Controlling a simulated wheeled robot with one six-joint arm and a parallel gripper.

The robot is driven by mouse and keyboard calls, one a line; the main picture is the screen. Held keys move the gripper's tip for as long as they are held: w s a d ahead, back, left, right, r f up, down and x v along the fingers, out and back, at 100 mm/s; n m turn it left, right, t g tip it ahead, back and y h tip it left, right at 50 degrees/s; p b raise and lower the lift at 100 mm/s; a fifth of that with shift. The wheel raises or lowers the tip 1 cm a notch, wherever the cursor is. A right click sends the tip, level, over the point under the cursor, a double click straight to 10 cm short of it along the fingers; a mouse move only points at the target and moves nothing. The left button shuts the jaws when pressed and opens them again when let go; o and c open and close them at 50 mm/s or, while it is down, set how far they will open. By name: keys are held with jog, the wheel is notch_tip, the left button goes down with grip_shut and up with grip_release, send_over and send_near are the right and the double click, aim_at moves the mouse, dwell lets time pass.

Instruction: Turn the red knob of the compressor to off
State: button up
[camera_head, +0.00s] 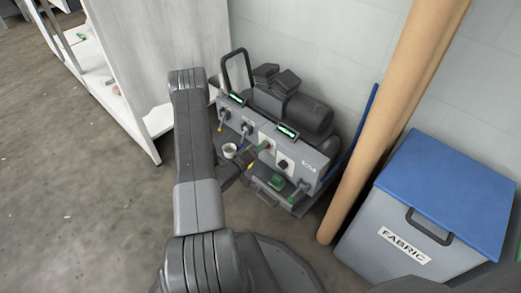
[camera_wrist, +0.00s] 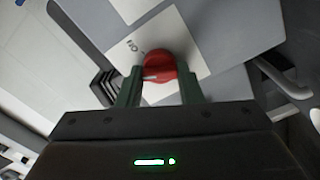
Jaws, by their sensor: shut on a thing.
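The compressor (camera_head: 312,158) is a grey machine with a dark motor and tank on top, standing against the wall in the head view. Its red knob (camera_wrist: 158,66) shows in the wrist view on a white label with small printed marks, partly legible. A pale pointer line shows on the knob's lower left. My gripper (camera_wrist: 160,88) has its two green fingers on either side of the knob and is shut on it.
On the panel are a black knob (camera_head: 283,164), levers, hoses and two green-lit displays. A white cup-like part (camera_head: 229,150) is near my arm. A brown roll (camera_head: 392,125) and a blue-lidded FABRIC bin (camera_head: 445,190) stand right. A white shelf (camera_head: 150,60) is left. Floor at left is clear.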

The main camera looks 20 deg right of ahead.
jog(key=n, duration=0.5)
jog(key=shift+f+n+b, duration=0.1)
jog(key=shift+n+b, duration=0.2)
dwell(0.4)
jog(key=o, duration=1)
jog(key=shift+a, duration=0.15)
jog(key=p+v, duration=0.3)
jog(key=v, duration=1)
jog(key=shift+s+a+f+p, duration=0.1)
jog(key=shift+s+a+p, duration=0.15)
jog(key=shift+p, duration=0.15)
jog(key=shift+w+d, duration=0.1)
